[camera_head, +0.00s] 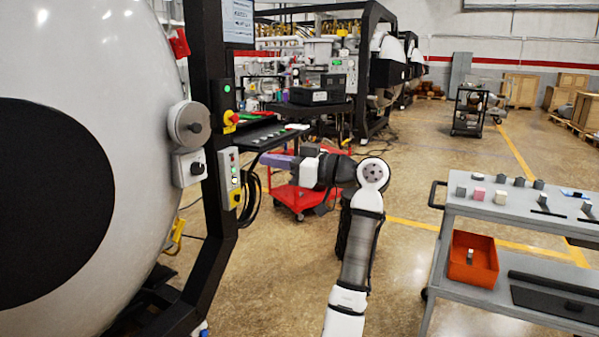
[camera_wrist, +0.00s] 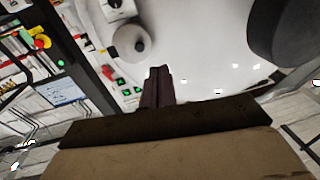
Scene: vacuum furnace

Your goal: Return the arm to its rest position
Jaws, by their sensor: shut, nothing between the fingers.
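My arm reaches up from the bottom middle of the head view and bends left at its elbow. My gripper (camera_head: 270,160) is at its end, a purple-looking tip just right of the furnace's control box (camera_head: 230,180). In the wrist view my gripper (camera_wrist: 159,72) has its dark fingers together, with nothing between them. They point toward the furnace's white body (camera_wrist: 205,45) and a row of green-lit buttons (camera_wrist: 125,85). Whether the fingertips touch anything cannot be told.
The large furnace door (camera_head: 120,60) and black frame post (camera_head: 212,130) stand close on the left. A red cart (camera_head: 298,198) is behind my arm. A grey cart (camera_head: 450,207) with small blocks and an orange bin (camera_head: 472,259) stands right. Floor between is clear.

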